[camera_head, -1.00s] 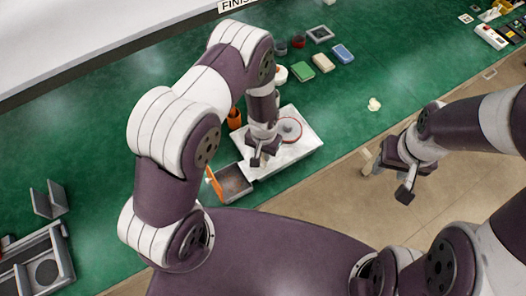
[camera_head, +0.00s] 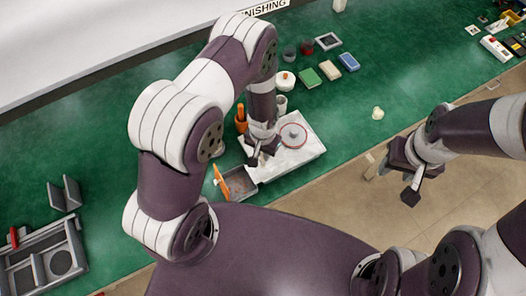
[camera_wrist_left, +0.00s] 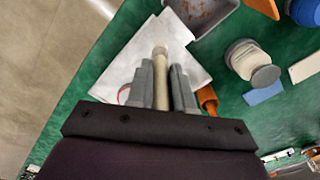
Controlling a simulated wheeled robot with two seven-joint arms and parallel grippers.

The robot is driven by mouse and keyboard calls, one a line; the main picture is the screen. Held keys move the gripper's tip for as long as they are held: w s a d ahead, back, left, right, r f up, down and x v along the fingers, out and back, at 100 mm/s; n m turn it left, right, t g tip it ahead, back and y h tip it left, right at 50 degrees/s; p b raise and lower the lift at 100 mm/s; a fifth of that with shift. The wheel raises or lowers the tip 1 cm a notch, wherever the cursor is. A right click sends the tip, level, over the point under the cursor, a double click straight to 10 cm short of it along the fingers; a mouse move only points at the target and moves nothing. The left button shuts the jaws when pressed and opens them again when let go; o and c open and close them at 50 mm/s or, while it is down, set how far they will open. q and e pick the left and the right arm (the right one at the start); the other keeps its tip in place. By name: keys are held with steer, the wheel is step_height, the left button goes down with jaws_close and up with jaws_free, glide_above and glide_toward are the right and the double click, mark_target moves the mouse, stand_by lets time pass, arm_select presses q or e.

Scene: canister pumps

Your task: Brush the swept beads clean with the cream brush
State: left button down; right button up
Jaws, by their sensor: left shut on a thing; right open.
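My left gripper (camera_head: 262,152) is over the near left part of a white board (camera_head: 305,158) on the green bench. In the left wrist view its fingers (camera_wrist_left: 162,88) are shut on the cream brush (camera_wrist_left: 160,62), a pale stick between them; its far end shows against the white board (camera_wrist_left: 190,68). Small reddish-brown beads (camera_wrist_left: 205,10) lie in a grey tray, partly out of frame. The tray (camera_head: 240,183) also shows in the head view, beside the board's left end. I cannot tell whether the brush touches the board. My right gripper (camera_head: 392,182) is open and empty, over the floor.
An orange piece (camera_head: 221,186) leans at the tray's left side. A metal fixture (camera_head: 45,258) stands at far left.

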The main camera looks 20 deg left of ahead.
arm_select(q)
steer(key=shift+r, duration=0.1)
step_height(320, 180, up, 3)
steer(key=shift+r+p, duration=0.1)
steer(key=shift+p, duration=1.05)
